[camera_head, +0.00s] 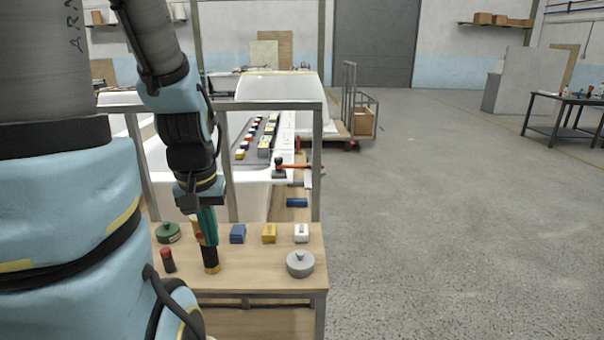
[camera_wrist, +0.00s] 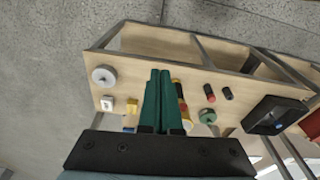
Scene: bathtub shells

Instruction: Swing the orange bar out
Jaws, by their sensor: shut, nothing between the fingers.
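The orange bar (camera_head: 300,167) lies roughly level near the right side of the white bathtub shell (camera_head: 252,196), with a dark block-like part at its left end. It is small in the head view and how it is mounted cannot be told. I cannot make it out in the wrist view. My gripper (camera_head: 209,242) points down over the front wooden bench (camera_head: 240,275), to the left of and nearer than the bar, and apart from it. Its green fingers are together and empty in the wrist view (camera_wrist: 160,72).
The bench holds a grey lid (camera_head: 300,264), a green lid (camera_head: 168,233), white, yellow and blue blocks (camera_head: 237,234), and a red-black cylinder (camera_head: 167,260). A yellow-black tool (camera_head: 211,262) stands near my fingers. A grey post (camera_head: 317,165) rises beside the bar. The floor at right is open.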

